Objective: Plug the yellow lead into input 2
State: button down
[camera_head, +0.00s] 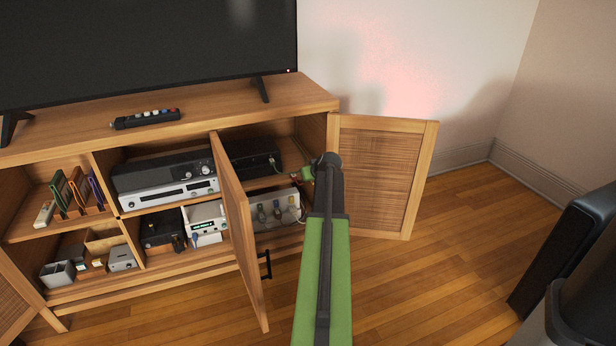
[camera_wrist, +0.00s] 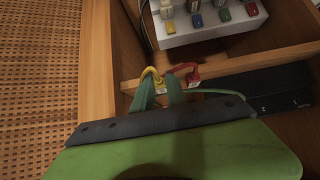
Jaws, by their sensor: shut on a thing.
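In the wrist view the yellow lead (camera_wrist: 151,72) has its plug between the two fingertips of my gripper (camera_wrist: 159,90), which is shut on it. A red lead (camera_wrist: 192,73) lies just to the right, close to the fingers. A black box (camera_wrist: 265,93) with small marks or sockets on its face is to the right, apart from the held plug. In the head view this black box (camera_head: 243,164) is on the upper right shelf, and my gripper (camera_head: 306,173) is at its right, by the cabinet's opening.
A white block (camera_head: 277,212) with several coloured plugs stands in the lower compartment. An open door (camera_head: 238,230) stands left of my arm, and another open door (camera_head: 380,175) stands right. A shelf board (camera_wrist: 240,67) runs close by the gripper. Open floor (camera_head: 400,285) lies right.

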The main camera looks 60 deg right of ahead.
jog(key=shift+s+a+r+p, duration=0.25)
jog(key=shift+s+a, duration=0.3)
jog(key=shift+s, duration=0.15)
jog(key=shift+s+a+r+p, duration=0.1)
jog(key=shift+s+a+r, duration=0.1)
jog(key=shift+s+a, duration=0.45)
jog(key=shift+d, duration=0.1)
